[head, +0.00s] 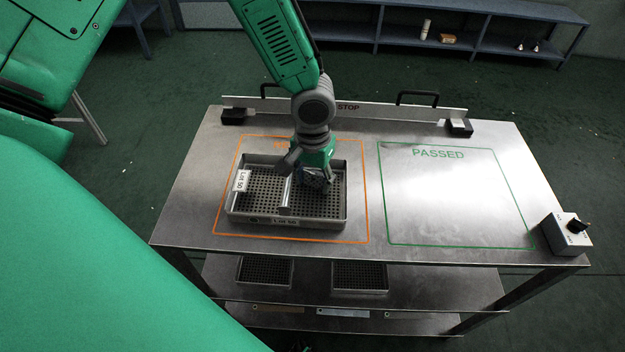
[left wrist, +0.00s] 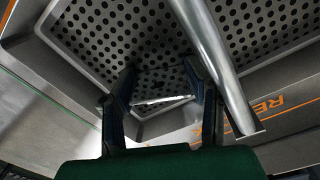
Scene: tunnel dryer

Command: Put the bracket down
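My left gripper (head: 316,181) reaches down into the right part of a perforated metal tray (head: 243,218) marked "Lot 50". In the left wrist view its two dark fingers (left wrist: 163,85) stand apart over a corner of the tray. A pale metal strip (left wrist: 163,101) shows between them; I cannot tell whether it is the bracket or part of the tray, or whether the fingers touch it. No bracket can be made out clearly in the head view, where the gripper covers that spot. A metal tube (left wrist: 213,55) crosses the tray beside the fingers. My right gripper is not in view.
The tray sits inside an orange outline on the steel table (head: 190,205). The green "PASSED" area (head: 450,195) to the right is empty. A stop rail (head: 385,110) with black handles runs along the back. A control box (head: 567,232) stands at the right edge. Smaller trays (head: 360,277) lie below.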

